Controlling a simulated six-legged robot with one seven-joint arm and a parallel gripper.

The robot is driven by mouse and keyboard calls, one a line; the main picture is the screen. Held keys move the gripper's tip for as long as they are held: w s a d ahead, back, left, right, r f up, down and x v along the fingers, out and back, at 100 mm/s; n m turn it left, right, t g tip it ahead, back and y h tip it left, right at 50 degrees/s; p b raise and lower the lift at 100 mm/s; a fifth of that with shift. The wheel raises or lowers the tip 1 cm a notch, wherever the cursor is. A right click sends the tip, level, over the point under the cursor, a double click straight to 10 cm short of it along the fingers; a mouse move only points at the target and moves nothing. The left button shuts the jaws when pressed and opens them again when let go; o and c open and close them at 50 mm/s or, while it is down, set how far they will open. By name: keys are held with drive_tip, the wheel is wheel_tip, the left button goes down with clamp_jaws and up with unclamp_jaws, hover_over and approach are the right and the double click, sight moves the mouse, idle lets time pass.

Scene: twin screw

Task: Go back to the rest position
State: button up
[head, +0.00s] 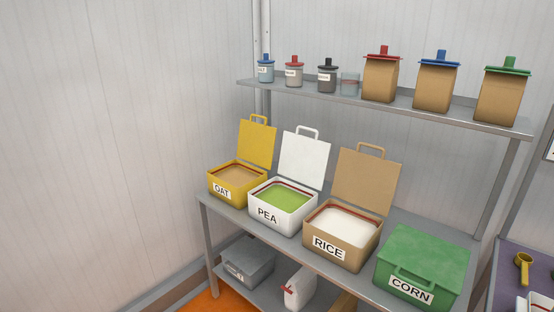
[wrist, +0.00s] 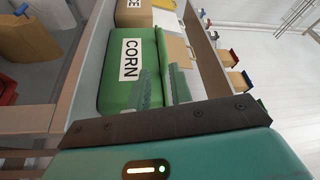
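My gripper (wrist: 161,86) shows in the wrist view with its two serrated fingers apart and nothing visible between them. It is in front of the closed green CORN box (wrist: 118,50), and whether it touches the box cannot be told. My arm and gripper are not visible in the head view.
The OAT (head: 222,191), PEA (head: 268,215) and RICE (head: 328,245) boxes stand open on the shelf (head: 365,285). Lidded jars and brown containers line the upper shelf (head: 300,91). A purple surface (head: 515,270) with a yellow scoop (head: 523,268) is at right.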

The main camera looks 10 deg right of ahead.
drive_tip(key=w+a+r+n+g+y, duration=0.2)
drive_tip(key=a+r+g, duration=0.25)
drive_tip(key=a, duration=0.35)
drive_tip(key=w+a+r+n+g+y, duration=0.25)
drive_tip(key=a+g, duration=0.25)
drive_tip(key=a, duration=0.3)
drive_tip(key=w+a+r+n+g+y, duration=0.1)
drive_tip(key=a+r+n+g, duration=0.3)
drive_tip(key=a, duration=0.5)
drive_tip(key=s+a+r+n+h, duration=0.3)
drive_tip(key=s+a+r+h, duration=0.5)
drive_tip(key=a+r+h, duration=0.3)
drive_tip(key=shift+s+a+r, duration=0.15)
drive_tip(key=shift+s+a, duration=0.15)
drive_tip(key=shift+a, duration=0.25)
drive_tip(key=shift+t, duration=0.25)
